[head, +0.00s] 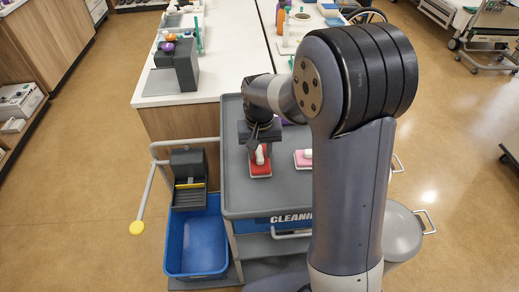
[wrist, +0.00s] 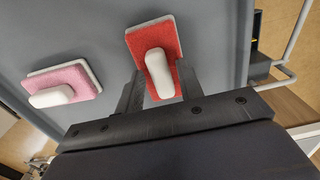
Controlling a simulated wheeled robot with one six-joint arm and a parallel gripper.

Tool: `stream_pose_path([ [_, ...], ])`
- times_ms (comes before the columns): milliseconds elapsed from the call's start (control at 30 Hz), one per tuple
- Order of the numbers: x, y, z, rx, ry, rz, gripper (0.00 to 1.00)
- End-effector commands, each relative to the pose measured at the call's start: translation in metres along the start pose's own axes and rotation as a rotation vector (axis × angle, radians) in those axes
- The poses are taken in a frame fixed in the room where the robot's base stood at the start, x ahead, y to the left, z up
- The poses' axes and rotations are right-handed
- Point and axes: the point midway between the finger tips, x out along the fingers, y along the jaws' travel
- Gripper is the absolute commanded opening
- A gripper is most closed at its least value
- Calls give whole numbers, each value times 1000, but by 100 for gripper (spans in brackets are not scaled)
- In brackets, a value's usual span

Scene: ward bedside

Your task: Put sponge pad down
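A red sponge pad (wrist: 137,42) with a white handle (wrist: 158,73) lies flat on the grey cart top (head: 236,178). It also shows in the head view (head: 260,170), below my gripper (head: 257,145). In the wrist view my gripper (wrist: 159,76) has its two dark fingers apart, one on each side of the white handle. Red shows between the handle and the fingers, and I see no clear contact.
A blue bucket (head: 200,245) with a grey wringer (head: 188,162) stands left of the cart. A white counter (head: 225,50) with a dispenser (head: 177,66) and bottles lies beyond it. A grey round bin (head: 402,235) stands at the right. Bare cart top surrounds the pads.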

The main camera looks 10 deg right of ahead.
Motion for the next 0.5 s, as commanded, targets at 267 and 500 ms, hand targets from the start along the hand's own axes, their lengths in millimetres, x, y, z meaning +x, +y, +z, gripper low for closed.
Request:
stream_pose_path([
  [267,0,0,0,0,0,0,41],
  [500,-23,0,-1,0,6,-1,41],
])
